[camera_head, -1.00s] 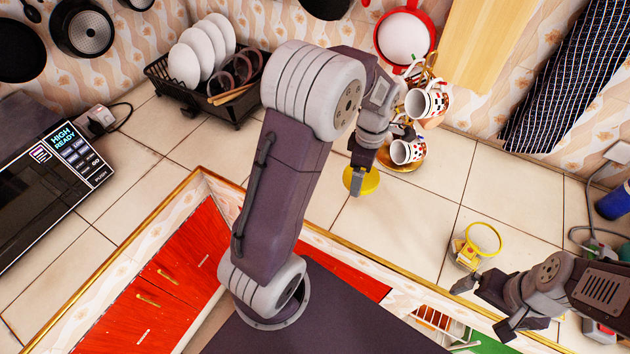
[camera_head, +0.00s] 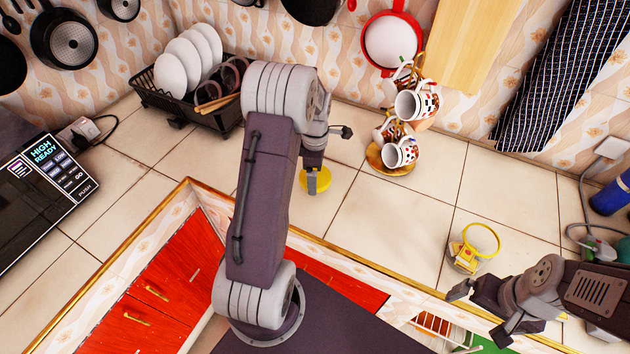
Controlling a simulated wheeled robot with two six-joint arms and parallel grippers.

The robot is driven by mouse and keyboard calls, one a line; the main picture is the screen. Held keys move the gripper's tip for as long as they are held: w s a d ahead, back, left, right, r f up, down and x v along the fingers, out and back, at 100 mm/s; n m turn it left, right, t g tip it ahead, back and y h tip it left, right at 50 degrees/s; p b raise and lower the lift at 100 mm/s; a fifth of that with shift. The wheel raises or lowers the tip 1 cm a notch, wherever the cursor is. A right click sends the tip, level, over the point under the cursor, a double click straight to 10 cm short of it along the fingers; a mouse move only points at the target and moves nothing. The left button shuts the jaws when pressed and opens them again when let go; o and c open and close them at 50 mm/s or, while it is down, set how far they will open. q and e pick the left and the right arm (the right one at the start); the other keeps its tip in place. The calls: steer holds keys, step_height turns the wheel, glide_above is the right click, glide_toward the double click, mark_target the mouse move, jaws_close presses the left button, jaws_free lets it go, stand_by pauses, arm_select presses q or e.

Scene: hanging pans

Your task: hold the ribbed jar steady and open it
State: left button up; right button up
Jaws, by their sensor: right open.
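The ribbed jar (camera_head: 463,262) stands on the tiled counter right of centre. It looks like clear glass with a yellow rim ring (camera_head: 483,240) and no lid on it; its ribs are too small to make out. A round yellow lid (camera_head: 323,184) is well to the left of it, at my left gripper (camera_head: 312,182). That gripper's fingers look shut on the lid, partly hidden by my own arm. The lid's height above the counter is unclear. My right gripper (camera_head: 483,312) is open and empty, just in front of the jar and apart from it.
A mug stand with several patterned mugs (camera_head: 402,154) stands behind, between lid and jar. A black dish rack (camera_head: 190,112) with plates is at the back left, a microwave (camera_head: 40,190) at far left. The counter between lid and jar is clear.

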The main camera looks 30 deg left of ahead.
arm_select(q)
step_height(320, 180, down, 4)
steer(key=shift+f, duration=0.1)
steer(key=shift+d, duration=0.1)
steer(key=o, duration=1.4)
steer(key=shift+c, duration=0.2)
step_height(320, 180, up, 12)
steer(key=shift+r+p, duration=0.1)
steer(key=shift+p, duration=0.2)
steer(key=s+d+f+m, duration=0.1)
steer(key=s+d+m, duration=0.6)
steer(key=m, duration=0.4)
steer(key=s+d+f+m+t, duration=0.1)
steer(key=s+d+f+m, duration=0.1)
steer(key=s+d+m, duration=0.5)
steer(key=m, duration=0.4)
steer(key=shift+f+m, duration=0.25)
steer(key=shift+m, duration=0.05)
